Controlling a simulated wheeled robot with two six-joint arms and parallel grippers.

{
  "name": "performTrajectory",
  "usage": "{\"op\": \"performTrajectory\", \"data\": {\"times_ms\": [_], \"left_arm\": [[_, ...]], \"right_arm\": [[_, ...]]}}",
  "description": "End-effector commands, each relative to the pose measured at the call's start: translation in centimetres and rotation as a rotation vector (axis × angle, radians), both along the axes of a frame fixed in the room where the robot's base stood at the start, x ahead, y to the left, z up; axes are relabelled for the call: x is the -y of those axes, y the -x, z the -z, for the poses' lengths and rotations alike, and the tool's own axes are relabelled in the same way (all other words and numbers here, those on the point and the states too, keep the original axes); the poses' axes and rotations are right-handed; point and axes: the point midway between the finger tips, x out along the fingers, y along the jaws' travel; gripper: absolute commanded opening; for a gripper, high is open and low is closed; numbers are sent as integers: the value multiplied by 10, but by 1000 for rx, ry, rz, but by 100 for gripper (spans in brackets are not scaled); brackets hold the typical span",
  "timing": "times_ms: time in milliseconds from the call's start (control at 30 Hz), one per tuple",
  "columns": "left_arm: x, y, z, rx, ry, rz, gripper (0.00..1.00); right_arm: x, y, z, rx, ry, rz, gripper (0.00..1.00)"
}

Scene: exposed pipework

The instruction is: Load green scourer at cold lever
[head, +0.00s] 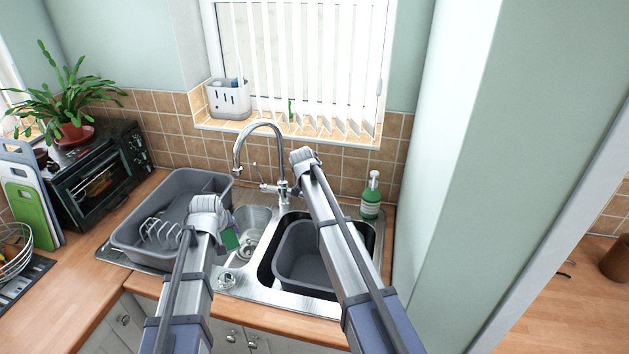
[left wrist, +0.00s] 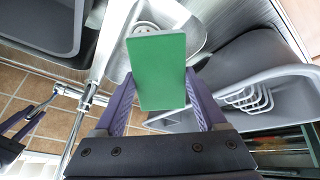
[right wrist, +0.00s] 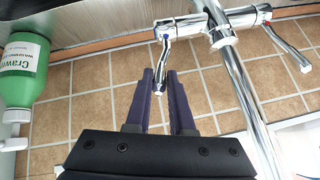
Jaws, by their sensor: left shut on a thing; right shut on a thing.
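My left gripper (left wrist: 160,92) is shut on the green scourer (left wrist: 157,72), a flat green block that also shows in the head view (head: 230,239), held above the sink's small middle bowl. My right gripper (right wrist: 161,82) is shut on the end of a chrome tap lever (right wrist: 160,62). This lever has a small blue mark at its hub, so it looks like the cold lever. The other lever (right wrist: 292,50) is free. The mixer tap (head: 265,126) stands behind the sink. In the head view my right fingers are hidden behind the wrist.
A grey dish tub (head: 180,190) with a wire rack is at left. Another grey tub (head: 305,258) sits in the right bowl. A green soap bottle (head: 371,200) stands right of the tap. A plant (head: 68,105) tops the toaster oven (head: 95,180).

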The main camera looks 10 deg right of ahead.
Motion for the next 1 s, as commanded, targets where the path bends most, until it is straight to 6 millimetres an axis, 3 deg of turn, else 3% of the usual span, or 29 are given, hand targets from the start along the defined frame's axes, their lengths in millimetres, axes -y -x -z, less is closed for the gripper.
{"op": "performTrajectory", "data": {"times_ms": [300, 333, 600, 1000], "left_arm": [[0, 0, 0, 0, 0, 0, 29], [0, 0, 0, 0, 0, 0, 29], [0, 0, 0, 0, 0, 0, 29], [0, 0, -6, 0, 0, 0, 29]], "right_arm": [[-1, 2, 0, 0, 0, 1, 0], [-1, 2, 0, 0, 0, 1, 23], [-1, 1, 0, 1, 0, 1, 51], [-2, 5, -6, 2, 0, 1, 51]]}}
